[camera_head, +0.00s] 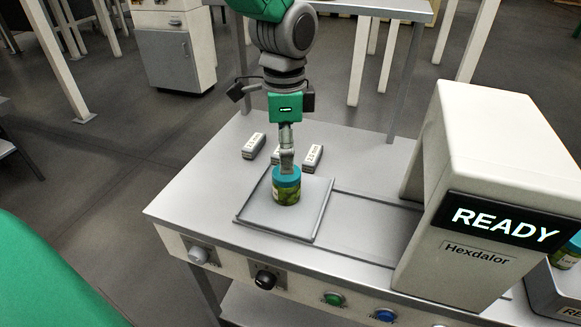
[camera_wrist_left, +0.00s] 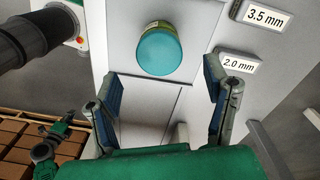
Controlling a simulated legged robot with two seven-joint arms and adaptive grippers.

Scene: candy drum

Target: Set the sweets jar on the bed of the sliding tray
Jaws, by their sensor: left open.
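The sweets jar (camera_head: 287,191), green with a teal lid, stands upright on the bed of the sliding tray (camera_head: 258,217) in the head view. My left gripper (camera_head: 287,168) points down at the lid and overlaps its back part there. In the left wrist view the jar's lid (camera_wrist_left: 160,50) lies just beyond the fingertips of the left gripper (camera_wrist_left: 161,72). Its two fingers are spread apart with nothing between them. My right gripper is not in view.
Small labelled blocks (camera_head: 253,145) stand behind the tray; two labels read 3.5 mm and 2.0 mm. A pale machine (camera_head: 480,190) showing READY stands to the right over the rails. A similar jar (camera_head: 567,256) sits in a grey bin at far right. Knobs and buttons line the front panel.

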